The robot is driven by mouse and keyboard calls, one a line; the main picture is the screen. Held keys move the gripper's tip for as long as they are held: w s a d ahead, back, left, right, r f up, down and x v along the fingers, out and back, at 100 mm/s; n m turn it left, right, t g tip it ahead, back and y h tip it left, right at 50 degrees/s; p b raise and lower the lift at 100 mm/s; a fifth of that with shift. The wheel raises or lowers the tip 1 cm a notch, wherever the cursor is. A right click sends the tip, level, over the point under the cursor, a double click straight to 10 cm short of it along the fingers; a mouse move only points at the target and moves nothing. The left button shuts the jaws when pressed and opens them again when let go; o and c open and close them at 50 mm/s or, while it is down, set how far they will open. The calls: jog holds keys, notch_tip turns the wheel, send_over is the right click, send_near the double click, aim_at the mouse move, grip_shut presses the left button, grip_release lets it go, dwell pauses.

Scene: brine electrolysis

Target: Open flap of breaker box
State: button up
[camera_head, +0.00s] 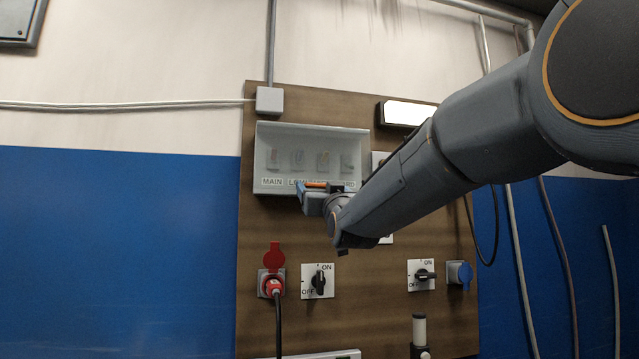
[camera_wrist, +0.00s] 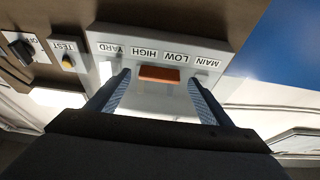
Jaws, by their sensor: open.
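The breaker box (camera_head: 260,160) is a pale grey box with a clear front flap (camera_head: 311,142) on the wooden board. The flap looks shut, with several small switches showing behind it. Labels run along its lower edge, MAIN at the left and one ending in RD at the right. An orange tab (camera_head: 316,184) sits at the lower edge; it also shows in the wrist view (camera_wrist: 159,74). My gripper (camera_head: 318,188) is open at that edge. In the wrist view its fingers (camera_wrist: 161,82) stand on either side of the tab, with gaps; contact is not visible.
Below the box are a red socket (camera_head: 272,283) with a plugged-in cable, a rotary switch (camera_head: 318,281), another rotary switch (camera_head: 422,275) and a blue socket (camera_head: 459,275). A lamp (camera_head: 408,115) is at the upper right. My arm hides part of the board's right side.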

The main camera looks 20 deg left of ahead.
jog(key=shift+w+a+r, duration=0.1)
jog(key=shift+w+a, duration=0.1)
jog(key=shift+w, duration=0.2)
